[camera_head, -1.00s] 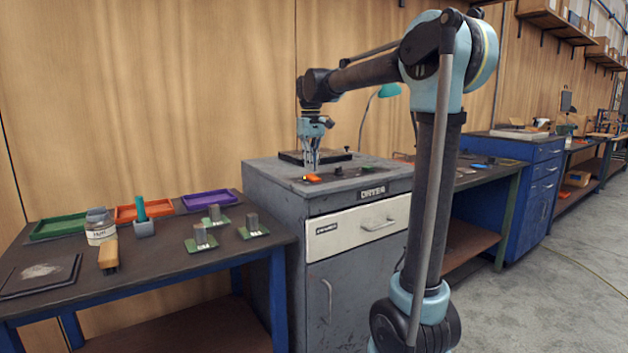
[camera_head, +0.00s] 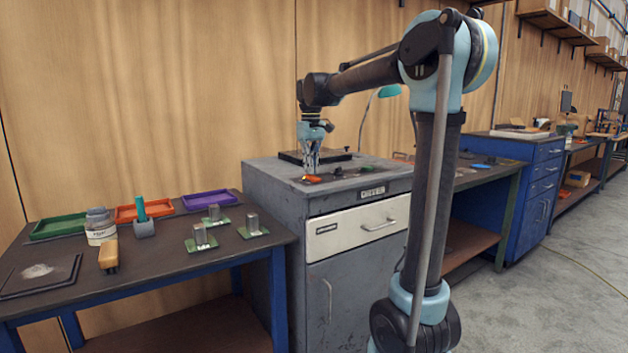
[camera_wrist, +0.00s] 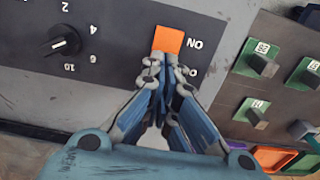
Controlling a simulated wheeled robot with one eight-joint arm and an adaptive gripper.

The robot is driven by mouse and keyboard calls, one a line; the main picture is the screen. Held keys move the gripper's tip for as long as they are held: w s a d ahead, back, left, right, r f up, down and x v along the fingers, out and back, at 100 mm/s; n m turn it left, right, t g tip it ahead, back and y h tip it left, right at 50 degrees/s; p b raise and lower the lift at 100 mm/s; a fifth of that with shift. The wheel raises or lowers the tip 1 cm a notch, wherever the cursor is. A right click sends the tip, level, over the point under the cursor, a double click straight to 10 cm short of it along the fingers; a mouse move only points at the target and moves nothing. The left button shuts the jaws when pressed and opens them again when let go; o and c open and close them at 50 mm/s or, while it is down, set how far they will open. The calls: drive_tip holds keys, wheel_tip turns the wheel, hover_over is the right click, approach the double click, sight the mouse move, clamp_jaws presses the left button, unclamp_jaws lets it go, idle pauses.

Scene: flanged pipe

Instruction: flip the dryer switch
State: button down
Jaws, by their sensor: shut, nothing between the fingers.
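The dryer switch is an orange rocker (camera_wrist: 169,39) on the dark panel of the grey dryer cabinet (camera_head: 262,182), with "ON" and "O" printed beside it in the wrist view. The fingertips cover that end of the switch, and contact cannot be told for sure. In the head view my gripper (camera_head: 311,172) points down at the switch.
A black dial (camera_wrist: 63,39) with numbers sits on the same panel.

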drive_tip(key=shift+f, duration=0.5)
idle(0.3)
drive_tip(key=shift+r, duration=3.55)
drive_tip(key=shift+m+t, duration=0.3)
drive_tip(key=shift+m, duration=0.6)
drive_tip(key=s+d+f, duration=0.2)
drive_tip(key=d, duration=0.1)
drive_tip(key=s+d+f, duration=0.1)
drive_tip(key=s+d, duration=0.2)
drive_tip(key=s+d+f, duration=0.2)
drive_tip(key=s+d, duration=0.1)
drive_tip(key=shift+s+f, duration=0.25)
drive_tip(key=shift+f, duration=0.1)
drive_tip(key=s+d+f+m, duration=0.1)
drive_tip(key=s+d+f, duration=0.3)
drive_tip(key=s+f, duration=0.3)
drive_tip(key=s+d+f+m+t, duration=0.1)
drive_tip(key=s+d+f, duration=0.3)
drive_tip(key=s+f, duration=0.4)
drive_tip(key=s+d+f+m, duration=0.2)
drive_tip(key=s+d+f, duration=0.2)
drive_tip(key=s+f, duration=0.4)
wheel_tip(320, 180, down, 4)
drive_tip(key=shift+s+d+m+t, duration=0.15)
drive_tip(key=shift+d+m+t, duration=0.15)
drive_tip(key=shift+m, duration=0.1)
